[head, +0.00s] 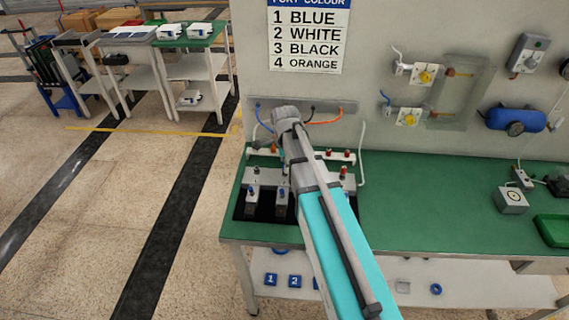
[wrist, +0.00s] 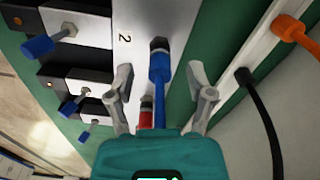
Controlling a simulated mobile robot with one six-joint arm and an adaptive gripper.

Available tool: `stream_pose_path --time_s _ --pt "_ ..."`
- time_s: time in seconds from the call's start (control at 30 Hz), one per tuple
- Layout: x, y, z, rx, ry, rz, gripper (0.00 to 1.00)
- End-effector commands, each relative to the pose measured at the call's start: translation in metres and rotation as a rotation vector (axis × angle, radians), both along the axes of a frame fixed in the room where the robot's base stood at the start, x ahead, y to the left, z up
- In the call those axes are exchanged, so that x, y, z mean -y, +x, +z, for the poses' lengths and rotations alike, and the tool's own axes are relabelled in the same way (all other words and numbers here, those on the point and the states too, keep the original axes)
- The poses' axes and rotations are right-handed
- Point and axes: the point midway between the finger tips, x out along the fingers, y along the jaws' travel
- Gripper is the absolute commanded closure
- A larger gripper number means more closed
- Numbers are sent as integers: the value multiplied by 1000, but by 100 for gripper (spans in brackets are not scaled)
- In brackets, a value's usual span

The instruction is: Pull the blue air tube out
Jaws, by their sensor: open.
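The blue air tube (wrist: 160,67) shows in the wrist view, its thick blue end on a dark fitting (wrist: 159,44) of a white strip marked "2" (wrist: 127,38). My gripper (wrist: 161,78) is open, with one finger on each side of the tube. Gaps show on both sides, so the fingers appear apart from it. The tube runs back between the fingers and under the gripper body. In the head view a blue tube (head: 263,119) curves down from the grey wall strip (head: 338,106), left of my arm. My arm hides the fingers and the gripped area there.
An orange tube end (wrist: 288,27) and a black tube (wrist: 261,108) lie to the right in the wrist view. A red fitting (wrist: 146,112) is close by the left finger. Several blue-tipped fittings (wrist: 38,46) stand at left. The green bench (head: 430,210) has free room right of my arm.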

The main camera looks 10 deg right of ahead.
Motion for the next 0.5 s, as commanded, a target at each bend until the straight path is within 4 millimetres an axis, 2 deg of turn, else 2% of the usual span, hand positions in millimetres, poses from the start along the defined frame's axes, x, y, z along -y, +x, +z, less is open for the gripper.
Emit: stream_pose_path --time_s 0.33,0.5 --pt "0 0 -1 0 0 1 33" --pt "-1 0 -1 0 0 1 65"
